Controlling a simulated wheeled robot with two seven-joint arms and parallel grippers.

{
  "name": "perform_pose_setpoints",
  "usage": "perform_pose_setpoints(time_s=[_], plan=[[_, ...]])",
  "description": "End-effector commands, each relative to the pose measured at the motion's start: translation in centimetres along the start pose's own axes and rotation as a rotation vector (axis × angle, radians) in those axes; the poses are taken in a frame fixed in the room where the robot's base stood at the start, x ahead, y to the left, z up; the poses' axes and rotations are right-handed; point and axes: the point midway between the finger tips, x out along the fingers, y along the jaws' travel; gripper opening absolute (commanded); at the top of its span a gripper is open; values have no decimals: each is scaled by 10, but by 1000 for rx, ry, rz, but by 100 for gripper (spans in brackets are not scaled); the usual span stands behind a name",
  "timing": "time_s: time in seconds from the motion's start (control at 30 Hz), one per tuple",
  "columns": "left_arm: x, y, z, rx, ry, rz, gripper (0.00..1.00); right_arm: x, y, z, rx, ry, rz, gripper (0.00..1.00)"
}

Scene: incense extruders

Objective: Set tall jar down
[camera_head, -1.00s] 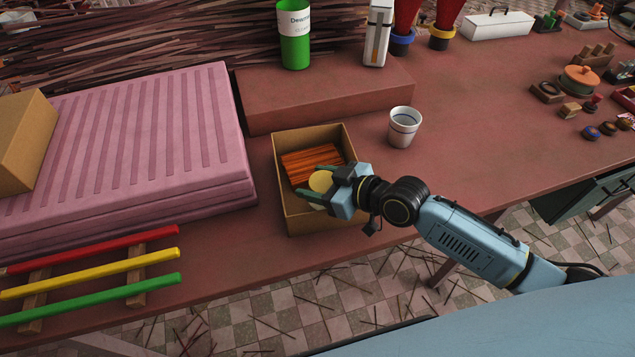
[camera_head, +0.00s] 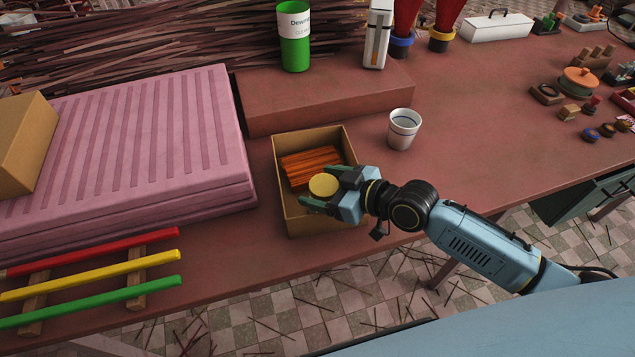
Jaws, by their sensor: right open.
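A jar with a round yellow lid (camera_head: 323,185) shows from above inside the open cardboard box (camera_head: 283,196). The lower part of the jar is hidden by the lid and my fingers. My right gripper (camera_head: 322,188) reaches into the box from the right. Its green-tipped fingers are open, one on the far side of the jar and one on the near side. Whether either finger touches the jar I cannot tell. Reddish-orange sticks (camera_head: 308,163) lie in the back of the box. My left gripper is not in view.
A white cup (camera_head: 403,128) stands right of the box. A raised reddish block (camera_head: 325,96) behind carries a green container (camera_head: 295,38) and a white carton (camera_head: 377,35). Pink slabs (camera_head: 130,150) and coloured bars (camera_head: 90,274) lie left. Bare table lies right of the cup.

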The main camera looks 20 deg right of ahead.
Motion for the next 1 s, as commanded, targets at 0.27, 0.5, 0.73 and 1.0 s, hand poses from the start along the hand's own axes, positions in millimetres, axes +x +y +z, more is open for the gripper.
perform_pose_setpoints(time_s=[0.27, 0.5, 0.73, 1.0], plan=[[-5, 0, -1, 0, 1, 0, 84, -63, 0, 1, -2, -4, -1, 78], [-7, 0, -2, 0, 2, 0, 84, -96, 0, 0, -1, -2, -1, 78], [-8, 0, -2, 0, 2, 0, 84, -104, 0, -1, 0, 1, -1, 78], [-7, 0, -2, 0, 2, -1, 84, -103, 0, -1, 0, 1, -1, 78]])
